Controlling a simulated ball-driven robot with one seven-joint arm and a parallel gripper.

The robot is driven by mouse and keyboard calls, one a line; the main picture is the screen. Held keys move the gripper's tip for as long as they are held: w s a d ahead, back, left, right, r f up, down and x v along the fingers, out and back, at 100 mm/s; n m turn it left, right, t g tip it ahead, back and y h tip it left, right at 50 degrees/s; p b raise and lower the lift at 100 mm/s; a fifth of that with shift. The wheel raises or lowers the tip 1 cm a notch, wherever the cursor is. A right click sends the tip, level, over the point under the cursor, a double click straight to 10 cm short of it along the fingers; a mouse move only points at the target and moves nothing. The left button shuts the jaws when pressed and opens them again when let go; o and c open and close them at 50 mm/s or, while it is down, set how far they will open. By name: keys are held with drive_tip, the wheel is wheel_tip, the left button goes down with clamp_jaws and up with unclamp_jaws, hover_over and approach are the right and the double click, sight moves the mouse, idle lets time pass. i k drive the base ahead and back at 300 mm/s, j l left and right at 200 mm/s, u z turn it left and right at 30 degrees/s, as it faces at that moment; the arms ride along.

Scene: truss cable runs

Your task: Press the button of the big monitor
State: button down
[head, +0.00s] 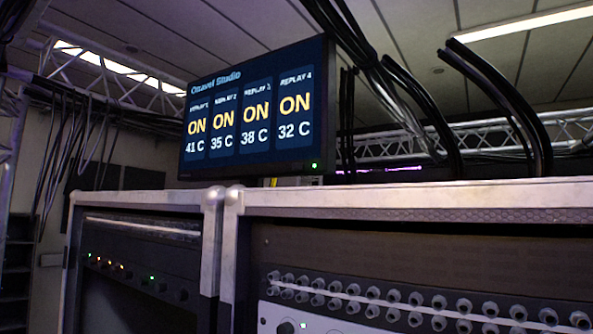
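The big monitor (255,112) stands above the rack cases, left of the picture's middle. It is lit and shows "Ozavel Studio" with panels for several replay units, each reading ON with a temperature. A small green light (314,166) glows at the lower right corner of its frame; I cannot tell whether it is the button itself or a lamp beside it. My gripper does not show in the head view.
Two metal-edged rack cases stand below the monitor: the left case (209,245) and the right case (420,197), which has rows of connectors (393,296). Black cables (412,95) hang from above, right of the monitor. Trusses (483,136) run behind.

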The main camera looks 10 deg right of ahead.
sight(295, 166)
drive_tip(key=i+j+z, duration=0.25)
drive_tip(key=i+j, duration=0.55)
drive_tip(key=i, duration=0.1)
